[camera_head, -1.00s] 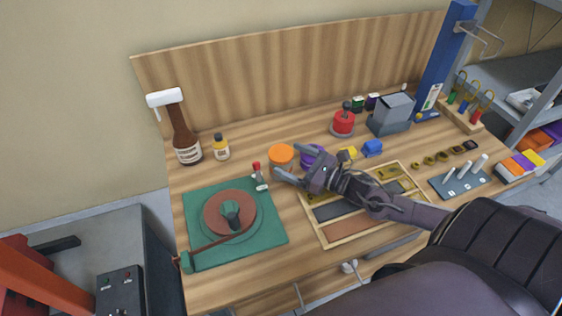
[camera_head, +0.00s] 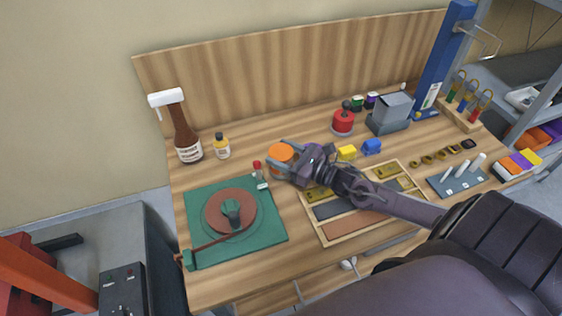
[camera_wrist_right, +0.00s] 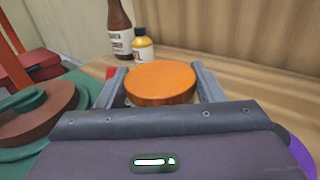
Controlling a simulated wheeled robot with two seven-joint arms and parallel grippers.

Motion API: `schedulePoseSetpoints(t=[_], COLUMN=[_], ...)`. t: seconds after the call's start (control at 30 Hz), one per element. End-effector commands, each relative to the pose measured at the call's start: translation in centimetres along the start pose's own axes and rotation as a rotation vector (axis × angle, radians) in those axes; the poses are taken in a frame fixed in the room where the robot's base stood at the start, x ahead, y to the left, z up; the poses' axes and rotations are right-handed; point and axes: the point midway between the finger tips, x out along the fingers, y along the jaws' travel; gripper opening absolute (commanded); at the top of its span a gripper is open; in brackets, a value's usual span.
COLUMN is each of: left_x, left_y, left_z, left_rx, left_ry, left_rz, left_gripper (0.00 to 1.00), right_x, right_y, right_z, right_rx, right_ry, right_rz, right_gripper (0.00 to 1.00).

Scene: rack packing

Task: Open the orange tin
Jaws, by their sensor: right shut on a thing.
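The orange tin (camera_head: 279,152) stands upright on the workbench, right of the green mat. Its round orange lid also shows in the right wrist view (camera_wrist_right: 160,82), between the two fingers. My right gripper (camera_head: 281,157) is shut on the orange tin, with one finger on each side of it. The lid looks seated on the tin; the tin's lower part is mostly hidden by the gripper. The purple tin (camera_wrist_right: 296,152) shows only at the lower right edge of the right wrist view, beside the gripper. My left gripper is not in view.
A small red-capped bottle (camera_head: 258,168) stands close left of the tin. A green mat (camera_head: 272,236) with a round brown piece lies left. A wooden tray (camera_head: 328,240) lies under my right arm.

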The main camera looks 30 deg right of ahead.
Motion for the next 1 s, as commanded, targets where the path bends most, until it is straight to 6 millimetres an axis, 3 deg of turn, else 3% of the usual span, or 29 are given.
schedulePoseSetpoints(t=[0.37, 0.57, 0.67, 1.0], left_x=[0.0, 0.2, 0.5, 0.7], left_y=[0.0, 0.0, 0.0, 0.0], left_z=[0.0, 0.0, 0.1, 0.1], left_rx=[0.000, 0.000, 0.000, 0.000], left_ry=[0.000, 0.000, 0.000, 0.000], left_rz=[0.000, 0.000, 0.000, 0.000], left_gripper=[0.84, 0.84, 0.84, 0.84], right_x=[0.0, 0.0, 0.0, 0.0], right_y=[-0.1, -0.1, 0.0, 0.2], right_z=[0.4, 2.3, 4.3, 14.4], right_rx=[-0.003, -0.005, -0.007, -0.006], right_ry=[-0.004, -0.005, -0.004, -0.001], right_rz=[0.000, 0.002, 0.004, 0.005], right_gripper=[0.25, 0.25, 0.25, 0.25])
